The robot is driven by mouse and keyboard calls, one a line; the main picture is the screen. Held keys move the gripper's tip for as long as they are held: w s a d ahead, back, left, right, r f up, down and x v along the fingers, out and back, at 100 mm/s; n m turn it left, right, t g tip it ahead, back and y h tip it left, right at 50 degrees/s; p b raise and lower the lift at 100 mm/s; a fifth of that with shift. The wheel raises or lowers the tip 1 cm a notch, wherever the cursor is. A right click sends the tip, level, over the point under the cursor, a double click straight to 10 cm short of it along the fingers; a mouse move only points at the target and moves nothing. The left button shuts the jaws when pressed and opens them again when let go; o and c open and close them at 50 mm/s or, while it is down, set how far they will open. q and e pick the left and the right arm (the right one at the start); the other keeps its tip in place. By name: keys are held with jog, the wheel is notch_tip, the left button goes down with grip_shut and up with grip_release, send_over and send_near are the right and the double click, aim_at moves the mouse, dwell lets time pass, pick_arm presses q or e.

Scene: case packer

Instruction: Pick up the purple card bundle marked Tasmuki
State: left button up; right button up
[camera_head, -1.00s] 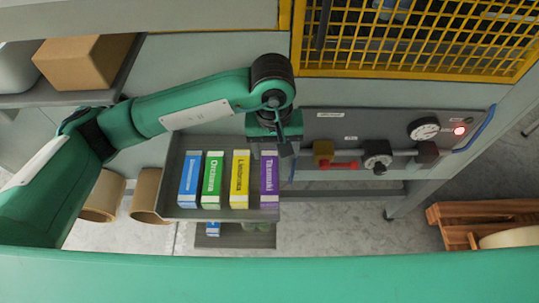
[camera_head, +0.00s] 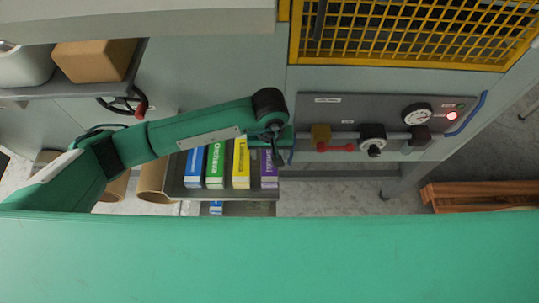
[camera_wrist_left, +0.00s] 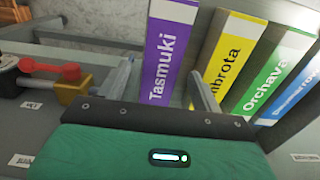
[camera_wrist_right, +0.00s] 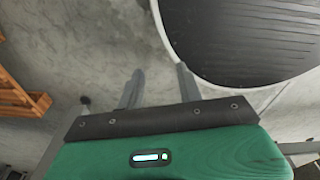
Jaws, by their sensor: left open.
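The purple card bundle marked Tasmuki (camera_head: 269,169) stands at the right end of a row in a grey tray (camera_head: 225,194). In the left wrist view the bundle (camera_wrist_left: 168,50) shows its white lettering upright between the two fingers. My left gripper (camera_head: 277,145) is open over the purple bundle's far end and partly hides it. In its wrist view its fingers (camera_wrist_left: 154,72) are spread to either side of the bundle, and I cannot tell whether they touch it. My right gripper (camera_wrist_right: 158,82) is open and empty, above the floor.
Yellow (camera_head: 241,163), green (camera_head: 215,165) and blue (camera_head: 194,167) bundles stand left of the purple one, the yellow closest. A control panel with a red handle (camera_head: 338,147) is right of the tray. A dark round object (camera_wrist_right: 245,35) is near my right gripper.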

pick_arm(q)
jog(key=shift+f+p, duration=0.4)
jog(key=shift+f, duration=0.95)
pick_arm(e)
jog(key=shift+s+r, duration=0.8)
jog(key=shift+s, duration=0.1)
pick_arm(q)
jog(key=c, duration=1.2)
pick_arm(e)
jog(key=shift+w+d, duration=0.15)
jog(key=shift+w, duration=0.15)
